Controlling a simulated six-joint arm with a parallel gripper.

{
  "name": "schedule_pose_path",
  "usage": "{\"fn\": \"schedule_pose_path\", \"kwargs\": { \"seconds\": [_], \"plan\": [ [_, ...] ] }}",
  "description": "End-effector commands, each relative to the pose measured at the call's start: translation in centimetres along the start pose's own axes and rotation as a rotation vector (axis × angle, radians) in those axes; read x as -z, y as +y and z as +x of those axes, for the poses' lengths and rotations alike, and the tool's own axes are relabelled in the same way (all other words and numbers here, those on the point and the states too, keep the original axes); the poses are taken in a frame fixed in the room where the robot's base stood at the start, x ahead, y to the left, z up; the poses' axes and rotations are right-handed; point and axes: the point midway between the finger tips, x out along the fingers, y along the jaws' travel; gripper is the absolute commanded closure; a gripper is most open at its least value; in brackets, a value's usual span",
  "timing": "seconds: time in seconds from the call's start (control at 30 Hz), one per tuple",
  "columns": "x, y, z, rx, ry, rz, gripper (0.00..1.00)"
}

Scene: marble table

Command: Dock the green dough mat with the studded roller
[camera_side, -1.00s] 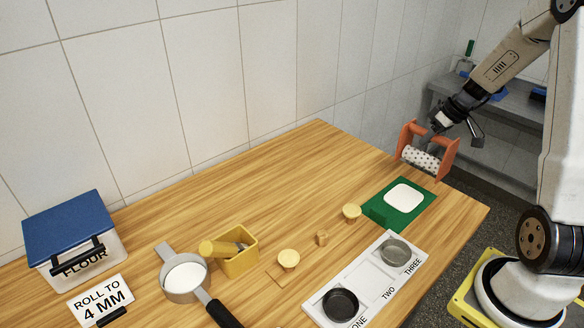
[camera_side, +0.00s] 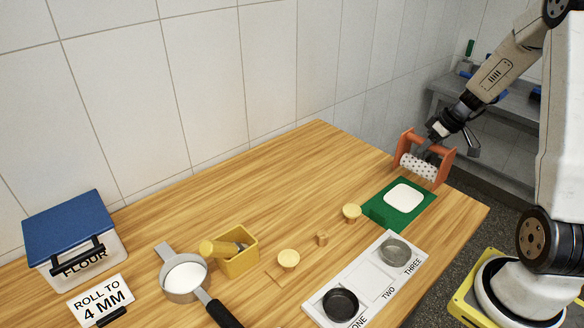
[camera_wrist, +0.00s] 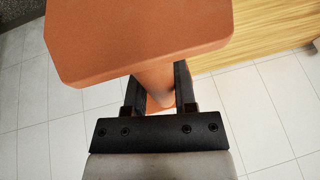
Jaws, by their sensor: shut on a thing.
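The studded roller (camera_side: 418,167) is a white dotted cylinder in an orange frame (camera_side: 446,163). My gripper (camera_side: 431,142) is shut on the orange handle (camera_wrist: 155,85), seen between the black fingers in the wrist view. The frame's broad orange plate (camera_wrist: 140,35) fills the top of that view and hides the cylinder there. The green mat (camera_side: 377,212) lies flat near the table's right end, with a white rounded sheet of dough (camera_side: 404,197) on it. In the side view the roller appears just beyond the mat; its exact height above the table is unclear.
A white labelled strip (camera_side: 368,282) with two round tins, a yellow disc (camera_side: 352,211) and a small wooden block (camera_side: 322,239) are near the mat. A yellow box (camera_side: 238,248), sieve (camera_side: 184,277) and flour bin (camera_side: 70,235) stand left. The table's far middle is clear.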

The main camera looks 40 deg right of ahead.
Motion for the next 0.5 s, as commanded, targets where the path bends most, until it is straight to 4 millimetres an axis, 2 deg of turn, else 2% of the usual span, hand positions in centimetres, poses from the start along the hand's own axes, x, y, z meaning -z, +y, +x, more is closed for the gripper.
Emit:
{"fn": "schedule_pose_path", "kwargs": {
  "seconds": [0.5],
  "plan": [
    [-1.2,0.7,3.1,-0.001,0.001,0.001,1.0]
  ]
}}
